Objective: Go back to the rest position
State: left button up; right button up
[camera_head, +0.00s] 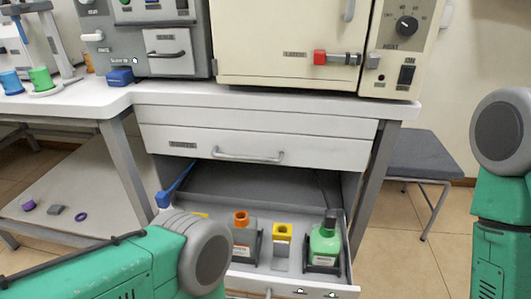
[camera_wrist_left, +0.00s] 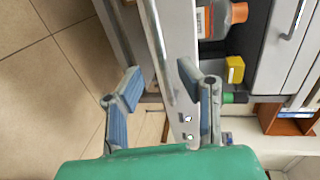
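My left gripper (camera_wrist_left: 158,95) shows in the left wrist view, its two blue-padded fingers spread wide with nothing held. The front panel of the open lower drawer, with its long metal handle (camera_wrist_left: 154,45), lies beyond and partly between the fingers; I cannot tell whether they touch. In the head view my left arm comes in at the lower left, in front of the drawer, and its gripper is out of the picture. My right arm stands at the right edge; its gripper is out of view.
The open drawer (camera_head: 347,270) holds an orange-capped bottle (camera_head: 241,246), a yellow-topped item (camera_head: 283,232) and a green bottle (camera_head: 325,243). The upper drawer (camera_head: 300,152) is shut. Above stands a cream oven (camera_head: 280,50). A grey stool (camera_head: 415,155) stands right; floor between it and the drawer is clear.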

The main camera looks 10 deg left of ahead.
pick_arm(q)
jog(key=s+a+r+n+g+p, duration=0.2)
jog(key=a+r+n+g+p, duration=0.25)
jog(key=a+n+g, duration=0.45)
jog(key=s+a+r+n+g+p, duration=0.2)
jog(key=s+r+n+g, duration=0.1)
jog(key=s, duration=0.3)
jog(key=s+a+r+n+g+p, duration=0.2)
jog(key=s+a+r+n+g, duration=0.1)
jog(key=s+r+n, duration=0.1)
jog(key=s+n, duration=0.1)
jog(key=s, duration=0.1)
jog(key=shift+s+n+y, duration=0.3)
jog(key=shift+s+n, duration=0.05)
jog(key=shift+n, duration=0.05)
